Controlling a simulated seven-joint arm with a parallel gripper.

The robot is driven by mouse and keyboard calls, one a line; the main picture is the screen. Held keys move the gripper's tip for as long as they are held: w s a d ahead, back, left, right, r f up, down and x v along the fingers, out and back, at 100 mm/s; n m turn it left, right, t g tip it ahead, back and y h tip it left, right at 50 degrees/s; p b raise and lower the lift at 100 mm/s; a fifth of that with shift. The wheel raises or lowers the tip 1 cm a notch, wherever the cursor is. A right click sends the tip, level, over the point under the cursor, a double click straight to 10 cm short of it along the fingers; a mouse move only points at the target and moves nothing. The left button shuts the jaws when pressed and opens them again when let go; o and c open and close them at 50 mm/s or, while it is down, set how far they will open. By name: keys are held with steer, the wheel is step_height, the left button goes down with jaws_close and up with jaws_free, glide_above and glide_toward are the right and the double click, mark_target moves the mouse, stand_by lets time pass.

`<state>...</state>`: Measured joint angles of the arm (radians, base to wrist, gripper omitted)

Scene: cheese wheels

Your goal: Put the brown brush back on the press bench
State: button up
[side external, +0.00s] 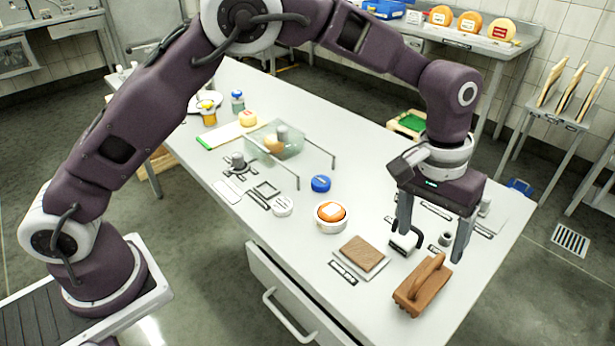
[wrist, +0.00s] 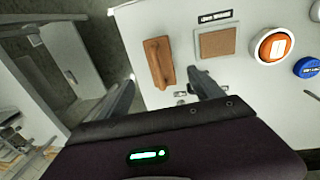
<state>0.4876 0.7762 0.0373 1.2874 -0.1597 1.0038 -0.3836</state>
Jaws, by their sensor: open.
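The brown brush (side external: 423,286), a block with a raised handle, lies on the white bench (side external: 300,130) close to its near right edge. In the wrist view the brush (wrist: 159,62) appears upright in the picture, between the lines of my two fingers and just beyond their tips. My gripper (side external: 433,240) is open and empty, pointing down above and slightly behind the brush. I cannot tell whether a finger touches it. A labelled square plate with a brown pad (side external: 363,253) is left of the brush, and also shows in the wrist view (wrist: 217,42).
A white bowl with an orange round (side external: 331,216) and a blue puck (side external: 320,183) stand left of the pad. A dark-handled tool (side external: 405,238) and a small grey cup (side external: 445,239) are near my fingers. A clear box (side external: 275,141) stands farther back. The bench edge is close to the brush.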

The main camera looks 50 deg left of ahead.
steer(key=s+a+r+t, duration=0.1)
steer(key=s+a+r, duration=0.4)
steer(key=a+r, duration=0.3)
steer(key=s+a+r+t, duration=0.2)
steer(key=s+a+r, duration=0.3)
steer(key=a+r, duration=0.3)
steer(key=s+a+f+t, duration=0.1)
steer(key=s+a, duration=0.3)
steer(key=s, duration=0.4)
steer(key=s+a+f+t+y, duration=0.1)
steer(key=s+a, duration=0.3)
steer(key=s, duration=0.5)
steer(key=shift+s+a+y, duration=0.15)
steer(key=shift+a+y, duration=0.15)
